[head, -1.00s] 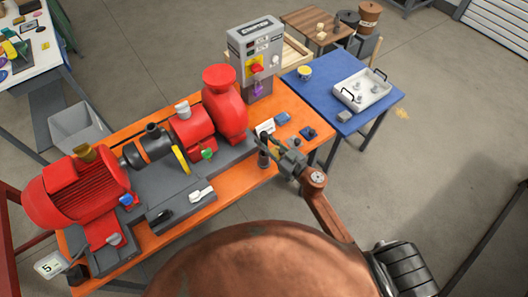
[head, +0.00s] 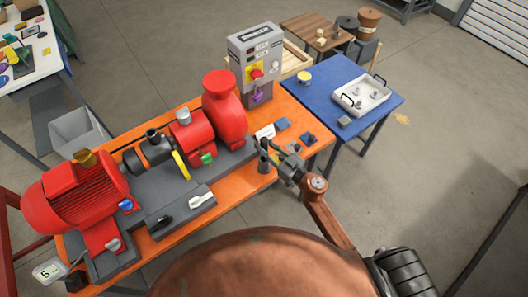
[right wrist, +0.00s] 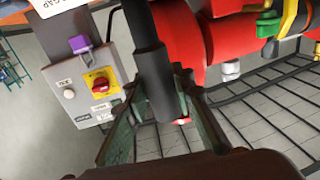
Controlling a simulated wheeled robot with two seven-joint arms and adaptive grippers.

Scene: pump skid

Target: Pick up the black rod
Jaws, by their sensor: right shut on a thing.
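The black rod (head: 263,156) stands upright at the right front part of the orange skid, beside the grey base of the pump. My right gripper (head: 272,158) reaches it from the right and is shut on it. In the right wrist view the black rod (right wrist: 155,75) runs between the two fingers of my right gripper (right wrist: 160,110), with its upper part sticking up past them. I cannot tell whether its lower end touches the orange top. My left gripper is not in view.
The red pump (head: 224,108) and grey control box (head: 256,60) stand behind the rod. Blue pieces (head: 308,138) and a white card (head: 265,131) lie close by. A blue table (head: 318,93) with a metal tray (head: 361,95) stands at the right.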

